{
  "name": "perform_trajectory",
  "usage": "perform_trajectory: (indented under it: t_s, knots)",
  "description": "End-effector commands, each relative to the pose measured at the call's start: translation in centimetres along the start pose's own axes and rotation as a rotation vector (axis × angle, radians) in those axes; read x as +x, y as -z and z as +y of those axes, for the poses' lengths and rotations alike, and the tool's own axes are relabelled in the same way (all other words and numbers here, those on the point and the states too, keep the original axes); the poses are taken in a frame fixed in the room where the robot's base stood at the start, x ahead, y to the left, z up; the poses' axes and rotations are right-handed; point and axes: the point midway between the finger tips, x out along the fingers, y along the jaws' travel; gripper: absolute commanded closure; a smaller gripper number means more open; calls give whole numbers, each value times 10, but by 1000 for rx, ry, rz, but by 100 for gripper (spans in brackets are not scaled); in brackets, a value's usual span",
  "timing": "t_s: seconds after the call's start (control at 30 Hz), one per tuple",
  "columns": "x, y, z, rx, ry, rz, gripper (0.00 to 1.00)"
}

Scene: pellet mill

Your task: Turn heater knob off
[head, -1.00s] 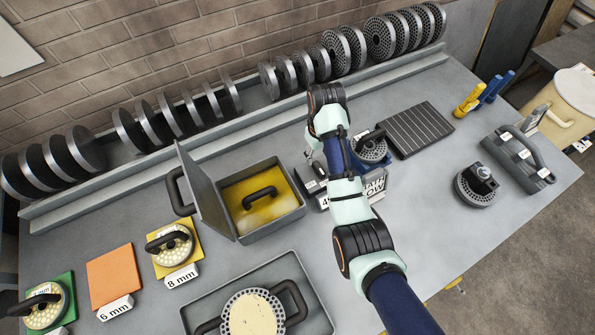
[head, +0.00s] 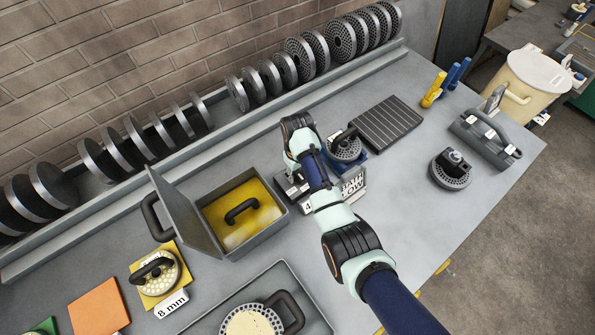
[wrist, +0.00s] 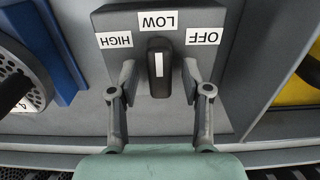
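The heater knob (wrist: 159,82) is black with a white line and sits on a grey control box (wrist: 218,18) in the wrist view. The labels HIGH (wrist: 115,40), LOW (wrist: 158,20) and OFF (wrist: 205,36) run from left to right, and the knob's white line points at LOW. My gripper (wrist: 158,68) has one finger on each side of the knob. The fingers are apart, with a small gap visible on either side.
A blue-based fixture with a perforated die (head: 346,147) stands close behind the arm. An open grey box with a yellow inside (head: 218,222) is to the left. A ribbed dark plate (head: 388,122) lies to the right. The right part of the bench (head: 400,190) has clear room.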

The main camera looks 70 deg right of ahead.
Motion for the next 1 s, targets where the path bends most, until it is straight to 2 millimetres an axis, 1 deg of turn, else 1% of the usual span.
perform_trajectory:
  t_s: [0.03,0.2,0.27,0.47,0.67,0.87,1.0]
  knots:
    - [0,0,0,0,0,0,63]
    - [0,0,0,0,0,0,92]
    - [0,0,0,0,0,0,100]
    - [0,0,0,5,0,0,100]
    - [-2,0,0,53,0,0,100]
    - [-3,0,0,173,0,-1,100]
    - [-3,0,0,294,0,1,100]
